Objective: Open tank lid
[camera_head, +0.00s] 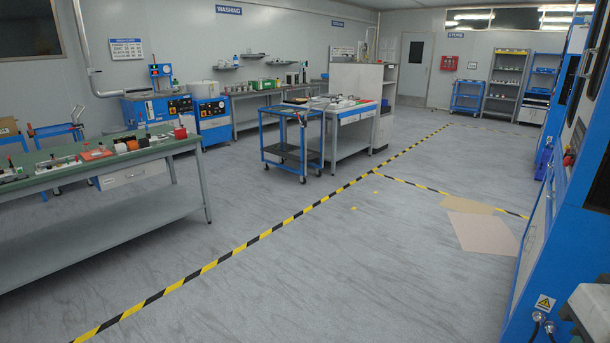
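No tank lid can be made out for certain. Under the WASHING sign (229,10), far off at the back left, stand two blue and white machines. The left machine (135,110) is a wide box with a small panel on a post above it. The right machine (211,112) is narrower, with a pale top that looks closed. I cannot tell which of them is the tank. My gripper is not in this view.
A green-topped workbench (60,178) with several small items stands at the left. A blue cart (284,160) and a white table (345,118) stand mid-room. Blue machines (572,190) line the right side. The grey floor (330,260) with yellow-black tape (235,252) is open.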

